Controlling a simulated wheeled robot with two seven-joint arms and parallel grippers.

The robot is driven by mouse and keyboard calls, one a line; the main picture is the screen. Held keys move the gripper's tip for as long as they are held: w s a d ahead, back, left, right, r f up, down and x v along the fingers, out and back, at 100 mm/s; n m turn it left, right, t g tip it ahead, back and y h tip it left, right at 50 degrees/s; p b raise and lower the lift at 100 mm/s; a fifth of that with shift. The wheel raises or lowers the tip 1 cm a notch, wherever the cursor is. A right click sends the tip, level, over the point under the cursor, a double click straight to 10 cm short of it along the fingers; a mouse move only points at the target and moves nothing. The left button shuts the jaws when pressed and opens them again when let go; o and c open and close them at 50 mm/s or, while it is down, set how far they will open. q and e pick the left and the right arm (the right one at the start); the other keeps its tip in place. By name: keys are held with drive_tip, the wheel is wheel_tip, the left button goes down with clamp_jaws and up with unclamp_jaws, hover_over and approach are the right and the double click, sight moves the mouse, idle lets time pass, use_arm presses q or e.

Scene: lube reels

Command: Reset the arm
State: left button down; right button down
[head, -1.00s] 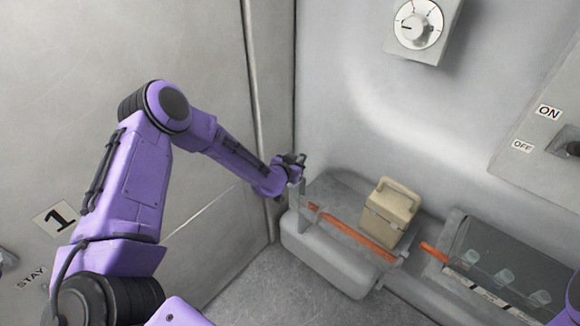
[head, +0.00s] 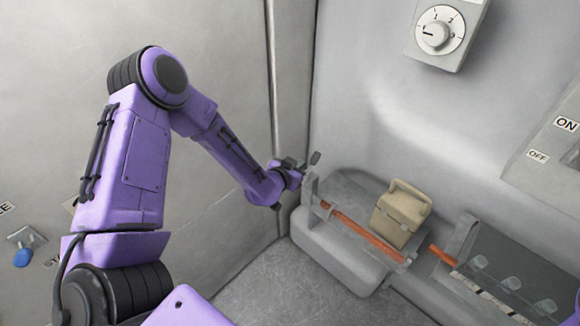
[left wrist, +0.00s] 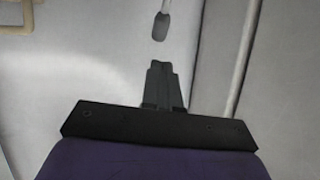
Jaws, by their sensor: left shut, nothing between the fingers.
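My left arm is purple and comes in from the left in the head view. Its dark gripper (head: 302,166) is beside the left end of the grey bench unit (head: 335,257), near the upright bracket there. In the left wrist view the gripper (left wrist: 160,70) has its two fingers together with nothing between them. A grey lever tip (left wrist: 161,26) shows just beyond the fingertips, apart from them. My right gripper is not in view; only a bit of purple shows at the right edge of the head view.
An orange-red rod (head: 360,231) lies along the bench unit, with a beige box (head: 401,211) behind it. A tray with several clear cups (head: 512,284) is at right. A dial (head: 437,33) and an ON/OFF panel (head: 555,140) are on the wall. The floor (head: 275,290) in front is clear.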

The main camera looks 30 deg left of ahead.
use_arm(q)
drive_tip(key=shift+s+r+n, duration=1.15)
drive_tip(key=shift+s+n, duration=0.35)
drive_tip(key=shift+s, duration=0.85)
drive_tip(key=s+f+n+g+y+b, duration=0.1)
drive_tip(key=s+f+g, duration=0.4)
drive_tip(key=s+f, duration=0.8)
drive_tip(key=s+d+f+n+g+y+b, duration=0.1)
drive_tip(key=s+f+g+b, duration=0.4)
drive_tip(key=s+f, duration=0.8)
drive_tip(key=s+n+y, duration=0.1)
drive_tip(key=s+n, duration=0.1)
drive_tip(key=s, duration=0.2)
drive_tip(key=shift+f, duration=0.15)
drive_tip(key=shift+s+d, duration=0.1)
